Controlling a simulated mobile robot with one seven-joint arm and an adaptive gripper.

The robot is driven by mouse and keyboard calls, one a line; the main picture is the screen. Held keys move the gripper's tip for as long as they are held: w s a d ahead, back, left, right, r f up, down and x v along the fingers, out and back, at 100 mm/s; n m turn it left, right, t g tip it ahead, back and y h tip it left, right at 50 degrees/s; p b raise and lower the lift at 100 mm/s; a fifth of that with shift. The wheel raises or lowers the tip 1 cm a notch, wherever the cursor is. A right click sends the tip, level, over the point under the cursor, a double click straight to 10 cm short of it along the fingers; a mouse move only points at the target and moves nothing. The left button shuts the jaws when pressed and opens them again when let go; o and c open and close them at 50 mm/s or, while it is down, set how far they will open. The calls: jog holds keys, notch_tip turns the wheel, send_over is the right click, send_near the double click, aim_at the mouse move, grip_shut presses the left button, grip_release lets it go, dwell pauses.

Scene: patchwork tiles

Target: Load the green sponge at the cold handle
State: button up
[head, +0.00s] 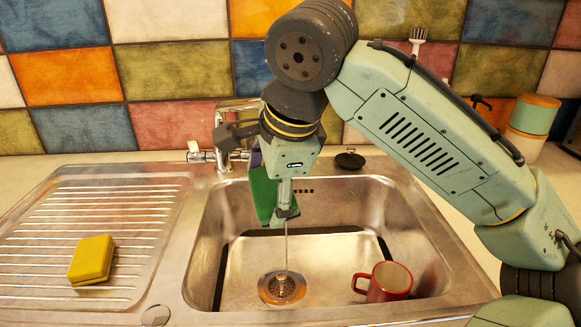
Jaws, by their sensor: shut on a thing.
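My gripper (284,210) is above the sink basin, pointing down, shut on the green sponge (261,196). The sponge hangs upright at the gripper's left side, clear of the basin floor; part of it is hidden behind the gripper. The metal faucet (238,108) stands at the basin's back edge, just behind and left of my gripper. A small tap handle (196,153) shows at the faucet's left. My arm and gripper hide the area to the faucet's right, and I cannot tell which handle is the cold one.
A yellow sponge (92,259) lies on the ribbed drainboard (130,206). A red mug (387,282) stands in the basin (340,255), right of the drain (281,288). A black stopper (350,159) is on the back counter. Canisters (531,118) stand at the back right.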

aim_at(258, 197)
jog(key=shift+s+r, duration=0.1)
dwell(0.3)
jog(key=shift+s+a+r+p, duration=0.3)
jog(key=shift+s+r+p, duration=0.2)
jog(key=shift+s+r, duration=0.1)
jog(key=shift+s+a+r+p, duration=0.25)
jog(key=shift+s+r+p, duration=0.2)
jog(key=shift+s+r, duration=0.1)
jog(key=shift+s+a+r+p, duration=0.2)
jog(key=shift+s+r+p, duration=0.15)
jog(key=shift+s, duration=0.2)
jog(key=shift+s+a+r+p, duration=0.2)
jog(key=shift+s+r+p, duration=0.05)
jog(key=shift+s+r, duration=0.25)
jog(key=shift+f, duration=0.1)
jog(key=shift+w+f, duration=0.15)
jog(key=shift+f, duration=0.05)
jog(key=w+f+b, duration=0.1)
jog(key=w+d+f+b, duration=0.1)
jog(key=w, duration=0.1)
jog(key=w+d+f+b, duration=0.1)
jog(key=w, duration=0.1)
jog(key=shift+w+d+f, duration=0.15)
jog(key=shift+d+f, duration=0.05)
jog(key=shift+f, duration=0.05)
jog(key=shift+w+d, duration=0.15)
jog(key=shift+w, duration=0.3)
